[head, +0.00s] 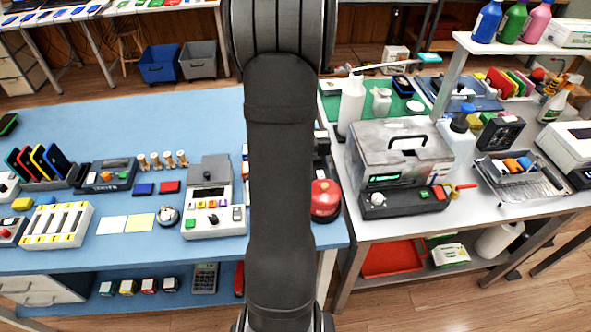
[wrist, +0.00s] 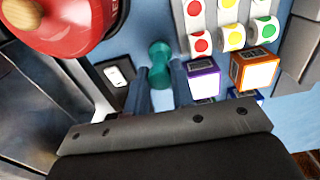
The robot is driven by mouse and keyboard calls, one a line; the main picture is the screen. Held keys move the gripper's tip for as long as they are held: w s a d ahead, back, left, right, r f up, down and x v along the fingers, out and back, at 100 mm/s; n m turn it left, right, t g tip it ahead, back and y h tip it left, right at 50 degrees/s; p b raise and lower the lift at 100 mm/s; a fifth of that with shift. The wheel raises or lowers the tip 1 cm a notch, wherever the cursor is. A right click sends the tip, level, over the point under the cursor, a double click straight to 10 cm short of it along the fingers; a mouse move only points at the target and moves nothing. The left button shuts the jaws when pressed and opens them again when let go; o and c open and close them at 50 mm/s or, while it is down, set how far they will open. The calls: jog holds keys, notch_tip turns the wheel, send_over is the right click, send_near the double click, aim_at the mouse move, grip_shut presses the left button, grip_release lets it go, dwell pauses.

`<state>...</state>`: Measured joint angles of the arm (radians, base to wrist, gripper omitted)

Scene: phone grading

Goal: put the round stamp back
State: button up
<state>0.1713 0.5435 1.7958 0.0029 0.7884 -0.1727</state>
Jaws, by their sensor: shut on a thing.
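In the wrist view the round stamp (wrist: 160,63), a teal waisted piece with a round knob end, stands between the two fingers of my gripper (wrist: 161,82). My gripper is shut on it. The stamp's far end is hidden by the fingers and the gripper body, so I cannot tell whether it touches anything below. In the head view my own arm covers the gripper and the stamp.
A red round thing with a wooden knob (wrist: 75,20) is close at the left. A black framed piece with a white face (wrist: 117,75) lies beside the left finger. A purple box (wrist: 202,80), an orange box (wrist: 255,70) and coloured sticker rolls (wrist: 230,37) are at the right.

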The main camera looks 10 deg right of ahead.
jog(key=shift+f, duration=0.55)
jog(key=shift+f, duration=0.1)
jog(key=o, duration=0.9)
notch_tip(320, 180, up, 12)
jog(key=shift+r, duration=0.15)
jog(key=shift+s, duration=0.1)
